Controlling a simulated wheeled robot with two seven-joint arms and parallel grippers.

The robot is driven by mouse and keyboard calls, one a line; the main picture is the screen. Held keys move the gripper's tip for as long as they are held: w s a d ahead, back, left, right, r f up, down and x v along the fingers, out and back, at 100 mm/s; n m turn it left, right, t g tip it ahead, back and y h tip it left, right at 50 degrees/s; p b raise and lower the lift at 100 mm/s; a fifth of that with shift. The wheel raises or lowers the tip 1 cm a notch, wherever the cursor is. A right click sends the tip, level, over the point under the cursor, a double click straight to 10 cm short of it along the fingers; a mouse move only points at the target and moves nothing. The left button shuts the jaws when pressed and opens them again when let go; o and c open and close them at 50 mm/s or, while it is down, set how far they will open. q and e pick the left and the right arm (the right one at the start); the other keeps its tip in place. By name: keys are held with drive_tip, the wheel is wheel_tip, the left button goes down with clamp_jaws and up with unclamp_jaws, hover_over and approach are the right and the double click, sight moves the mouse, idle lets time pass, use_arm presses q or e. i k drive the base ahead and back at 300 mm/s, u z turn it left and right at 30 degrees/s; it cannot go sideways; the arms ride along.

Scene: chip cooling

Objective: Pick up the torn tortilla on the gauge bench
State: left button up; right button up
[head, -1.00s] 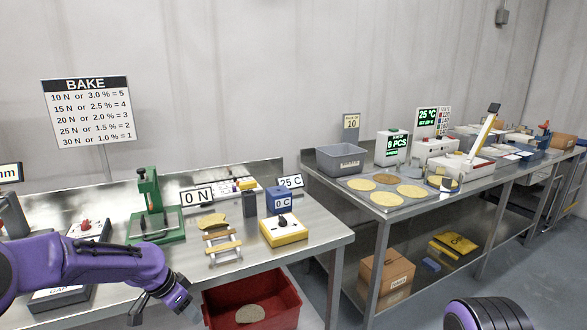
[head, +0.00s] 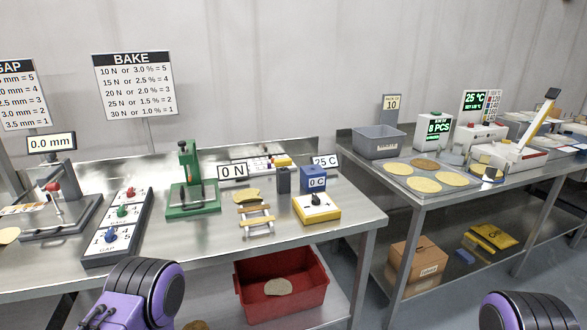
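A yellow, irregularly edged tortilla (head: 247,195) lies on the left metal bench (head: 345,207), just behind a small wooden rack (head: 256,219) and right of a green press (head: 190,185). It looks like the torn one, but it is small and its edge is hard to make out. Part of another tortilla (head: 9,235) shows at the left edge of the bench. Links of both my arms show low in the head view, but neither gripper is in view.
A yellow box (head: 316,212) with a black knob stands right of the rack. A grey control panel (head: 120,230) stands left of the press. A red bin (head: 300,313) below holds a tortilla (head: 278,287). The right bench holds several round tortillas (head: 452,178).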

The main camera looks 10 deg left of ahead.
sight(251, 194)
drive_tip(key=z, duration=0.1)
drive_tip(key=k, duration=0.45)
drive_tip(key=u, duration=0.5)
drive_tip(key=i, duration=1.35)
drive_tip(key=z, duration=0.05)
